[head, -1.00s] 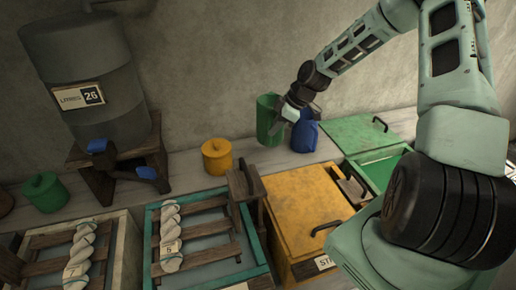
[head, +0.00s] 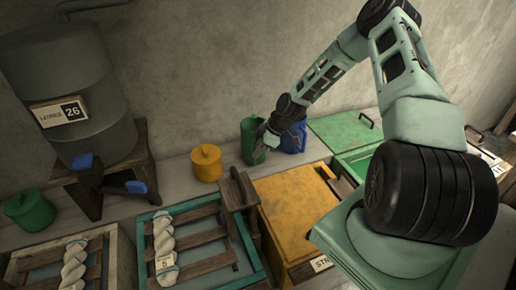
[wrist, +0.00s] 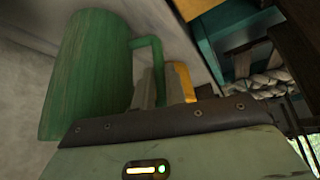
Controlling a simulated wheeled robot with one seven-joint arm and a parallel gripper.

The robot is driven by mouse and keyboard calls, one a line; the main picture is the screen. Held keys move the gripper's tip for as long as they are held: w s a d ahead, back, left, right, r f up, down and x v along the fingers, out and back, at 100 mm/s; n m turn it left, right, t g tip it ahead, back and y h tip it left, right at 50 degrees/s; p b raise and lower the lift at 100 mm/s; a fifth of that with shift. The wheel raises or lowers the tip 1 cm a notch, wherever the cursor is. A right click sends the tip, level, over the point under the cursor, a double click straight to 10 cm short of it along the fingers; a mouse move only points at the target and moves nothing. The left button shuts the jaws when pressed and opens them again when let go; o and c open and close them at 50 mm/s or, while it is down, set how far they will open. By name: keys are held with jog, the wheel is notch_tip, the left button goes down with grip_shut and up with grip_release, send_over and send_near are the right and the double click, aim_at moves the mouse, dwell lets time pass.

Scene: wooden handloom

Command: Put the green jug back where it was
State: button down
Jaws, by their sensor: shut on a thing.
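The green jug (head: 249,142) is upright above or on the back ledge, between the yellow lidded pot and the blue jug. My gripper (head: 268,136) is at its right side, shut on its handle. In the wrist view the green jug (wrist: 90,70) fills the left, slightly tilted in the picture, and its handle (wrist: 152,48) runs down between my fingers (wrist: 155,88). I cannot tell whether the jug's base touches the ledge.
The blue jug (head: 293,138) stands close to the right of my gripper, partly hidden by it. The yellow lidded pot (head: 207,163) is left. A yellow-lidded bin (head: 290,205) and a green lid (head: 340,130) lie in front and right. A grey tank (head: 70,95) stands far left.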

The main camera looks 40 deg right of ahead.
jog(key=shift+f, duration=0.2)
jog(key=c, duration=1.4)
grip_release()
jog(key=shift+c, duration=0.2)
jog(key=shift+r, duration=0.1)
